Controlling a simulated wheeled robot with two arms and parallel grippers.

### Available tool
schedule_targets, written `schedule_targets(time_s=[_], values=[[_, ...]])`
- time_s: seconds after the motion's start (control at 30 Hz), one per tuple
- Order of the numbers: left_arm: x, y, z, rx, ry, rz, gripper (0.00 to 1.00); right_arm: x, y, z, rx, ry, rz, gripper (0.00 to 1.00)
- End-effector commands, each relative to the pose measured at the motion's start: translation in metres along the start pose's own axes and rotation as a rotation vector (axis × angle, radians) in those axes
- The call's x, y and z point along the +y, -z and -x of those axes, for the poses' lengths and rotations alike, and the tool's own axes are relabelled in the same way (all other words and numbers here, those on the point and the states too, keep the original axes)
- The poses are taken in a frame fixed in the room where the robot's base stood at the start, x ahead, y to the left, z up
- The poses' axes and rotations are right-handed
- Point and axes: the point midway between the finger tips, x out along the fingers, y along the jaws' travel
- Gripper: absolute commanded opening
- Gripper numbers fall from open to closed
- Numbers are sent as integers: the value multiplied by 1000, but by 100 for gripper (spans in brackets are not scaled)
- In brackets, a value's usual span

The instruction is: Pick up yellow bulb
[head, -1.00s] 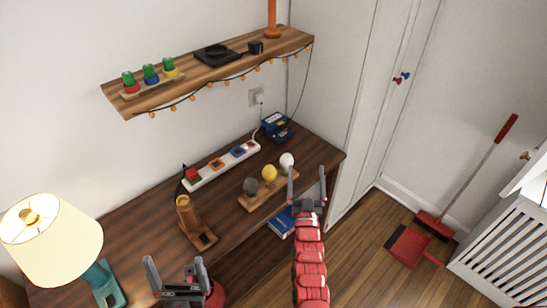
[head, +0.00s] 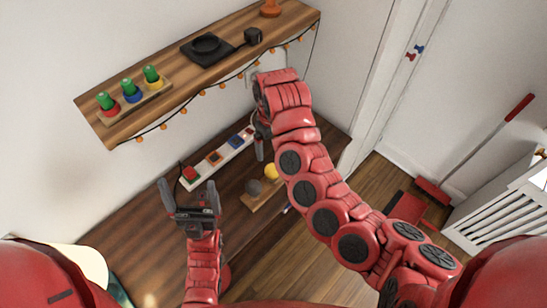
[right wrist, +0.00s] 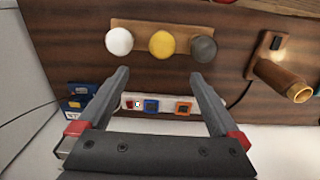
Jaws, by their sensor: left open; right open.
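The yellow bulb (head: 270,171) stands on a wooden holder (head: 256,204) on the desk, beside a dark grey bulb (head: 253,187). In the right wrist view the yellow bulb (right wrist: 162,44) is the middle one, between a white bulb (right wrist: 119,41) and the grey bulb (right wrist: 204,49). My right gripper (right wrist: 158,76) is open and empty there, its fingertips apart from the yellow bulb, which shows beyond the gap. In the head view my right gripper (head: 261,142) is partly hidden by its arm, which also hides the white bulb. My left gripper (head: 187,188) is open and empty over the desk.
A power strip (head: 215,159) with coloured switches lies along the wall behind the bulbs. A wall shelf (head: 188,75) with string lights hangs above. In the right wrist view a wooden stand (right wrist: 268,62) is right of the bulbs, and blue boxes (right wrist: 78,103) are at left.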

Motion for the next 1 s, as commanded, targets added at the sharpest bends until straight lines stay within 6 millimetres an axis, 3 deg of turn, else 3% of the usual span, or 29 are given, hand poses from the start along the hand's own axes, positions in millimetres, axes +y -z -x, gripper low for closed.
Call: schedule_targets(time_s=[0.13,0.4,0.7,1.0], values=[[0,-1,7,0,0,0,98,-4,-6,-10,-29,8,10,99],[1,-4,24,0,0,0,98,-4,-7,-62,-26,4,9,99],[0,-1,7,0,0,0,98,-3,-9,-112,-25,5,7,99],[0,0,1,0,0,0,98,-2,-9,-135,-26,3,8,99]])
